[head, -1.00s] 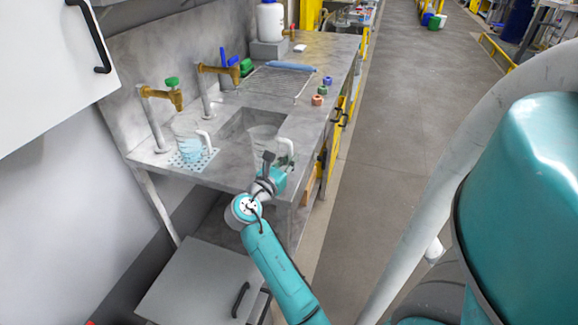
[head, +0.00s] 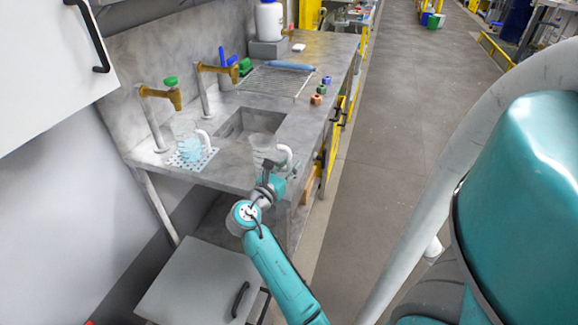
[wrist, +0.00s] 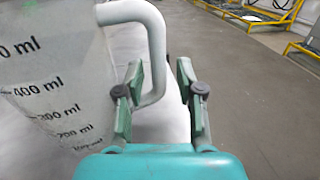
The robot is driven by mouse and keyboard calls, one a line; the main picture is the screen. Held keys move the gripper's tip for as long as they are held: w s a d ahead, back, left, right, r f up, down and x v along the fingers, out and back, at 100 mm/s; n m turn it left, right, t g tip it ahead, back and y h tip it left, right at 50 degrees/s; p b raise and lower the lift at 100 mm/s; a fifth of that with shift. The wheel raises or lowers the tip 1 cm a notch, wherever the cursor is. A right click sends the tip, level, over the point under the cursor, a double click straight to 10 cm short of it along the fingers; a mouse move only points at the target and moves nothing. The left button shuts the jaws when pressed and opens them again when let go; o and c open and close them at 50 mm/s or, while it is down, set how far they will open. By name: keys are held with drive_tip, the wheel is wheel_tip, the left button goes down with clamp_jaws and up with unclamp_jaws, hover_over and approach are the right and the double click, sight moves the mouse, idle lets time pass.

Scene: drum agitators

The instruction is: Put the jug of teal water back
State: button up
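A clear jug with pale teal-blue water (head: 188,150) stands on a perforated drain plate (head: 205,158) under the left tap. Its white handle points right. A second clear jug (head: 263,146) with a white handle (head: 285,153) is at the front of the worktop, right by my gripper (head: 269,168). In the wrist view this jug (wrist: 50,85) fills the left side, with black ml marks; its contents look colourless. My gripper (wrist: 162,85) is open, the jug's handle (wrist: 155,45) between or just ahead of its fingers. I cannot tell whether they touch it.
A sink basin (head: 248,122) lies behind the second jug. Brass taps stand at the back, the left one (head: 165,92) with a green knob. A wire rack (head: 275,82) and small coloured blocks (head: 317,98) lie farther back. The floor aisle (head: 400,150) is clear.

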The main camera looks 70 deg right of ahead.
drive_tip(key=shift+r, duration=0.2)
drive_tip(key=w+a, duration=0.1)
drive_tip(key=a, duration=1.1)
drive_tip(key=shift+w, duration=0.2)
drive_tip(key=s+a+f+n+t+y, duration=0.1)
drive_tip(key=a+f+t+y, duration=0.1)
drive_tip(key=a+f+t, duration=0.4)
drive_tip(key=s+a+f+t+y, duration=0.1)
drive_tip(key=a+f+t+y, duration=0.15)
drive_tip(key=f, duration=0.55)
drive_tip(key=s+a+f+m+t+y, duration=0.2)
drive_tip(key=s+a+y, duration=0.1)
drive_tip(key=a, duration=0.2)
drive_tip(key=s+a+f+m+t+y, duration=0.1)
drive_tip(key=s+a+f+t+y, duration=0.25)
drive_tip(key=a, duration=0.25)
drive_tip(key=s+a+r+m+t+y, duration=0.1)
drive_tip(key=s+a+r+m+y, duration=0.4)
drive_tip(key=s+a, duration=0.35)
drive_tip(key=s+a+r+m+t+y, duration=0.1)
drive_tip(key=s+a+r+m+t, duration=0.1)
drive_tip(key=s+r+m, duration=0.5)
drive_tip(key=a+m, duration=0.1)
drive_tip(key=m, duration=0.1)
drive_tip(key=shift+r+m+y, duration=0.3)
drive_tip(key=shift+r+y, duration=0.1)
